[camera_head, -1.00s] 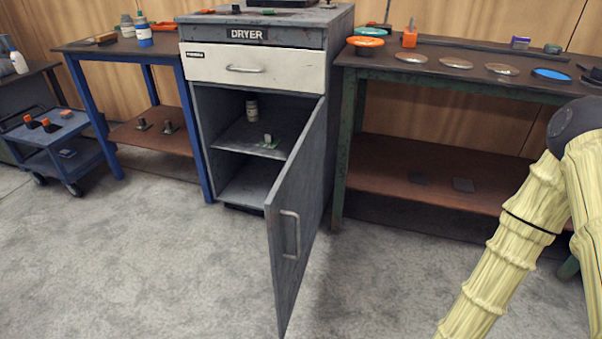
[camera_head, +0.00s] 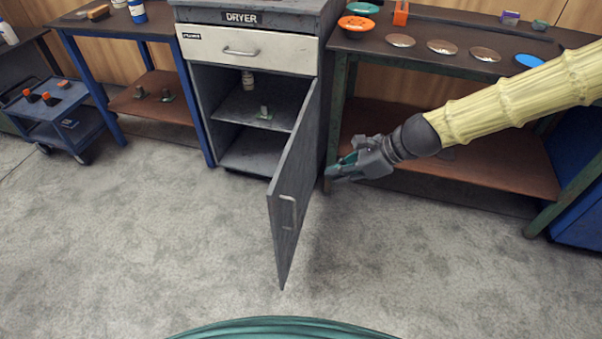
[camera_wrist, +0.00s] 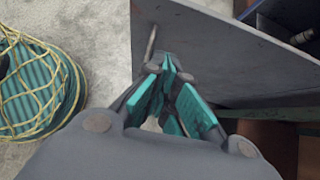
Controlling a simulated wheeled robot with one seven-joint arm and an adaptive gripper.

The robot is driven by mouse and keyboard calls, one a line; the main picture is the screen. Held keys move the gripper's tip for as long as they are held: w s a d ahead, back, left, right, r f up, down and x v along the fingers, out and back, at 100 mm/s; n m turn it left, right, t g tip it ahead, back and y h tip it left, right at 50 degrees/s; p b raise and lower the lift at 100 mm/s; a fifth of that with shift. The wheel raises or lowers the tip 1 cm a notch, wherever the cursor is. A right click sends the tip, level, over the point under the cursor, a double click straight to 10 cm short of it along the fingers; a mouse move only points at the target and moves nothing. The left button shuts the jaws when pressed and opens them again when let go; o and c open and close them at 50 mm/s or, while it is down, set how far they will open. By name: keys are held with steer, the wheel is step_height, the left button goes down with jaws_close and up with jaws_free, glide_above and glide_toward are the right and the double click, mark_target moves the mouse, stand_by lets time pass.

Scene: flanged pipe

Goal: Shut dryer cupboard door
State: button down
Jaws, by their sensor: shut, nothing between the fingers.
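The grey dryer cupboard (camera_head: 320,120) stands at the upper middle of the head view, with its door (camera_head: 293,170) swung wide open towards me on its right-hand side. The door's outer face, with a pale bar handle (camera_head: 289,212), is turned to the right. My gripper (camera_head: 331,173) is to the right of the door, on the outer-face side, shut and empty. In the wrist view the door (camera_wrist: 220,55) fills the upper right, and its handle (camera_wrist: 151,42) shows just beyond my fingertips (camera_wrist: 172,66). I cannot tell whether the fingers touch the door.
Inside the cupboard are a small bottle (camera_head: 247,77) and a small item on the shelf (camera_head: 240,107). A green-legged workbench (camera_head: 470,170) stands right of the cupboard, behind my arm. A blue-legged table (camera_head: 82,80) and blue trolley (camera_head: 75,130) stand left. Floor in front is clear.

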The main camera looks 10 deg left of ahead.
steer(key=b, duration=0.1)
glide_toward(281, 189)
step_height(281, 189, down, 4)
steer(key=a, duration=0.3)
steer(key=shift+w+a, duration=0.1)
steer(key=shift+w, duration=0.15)
steer(key=shift+a, duration=0.1)
stand_by(0.3)
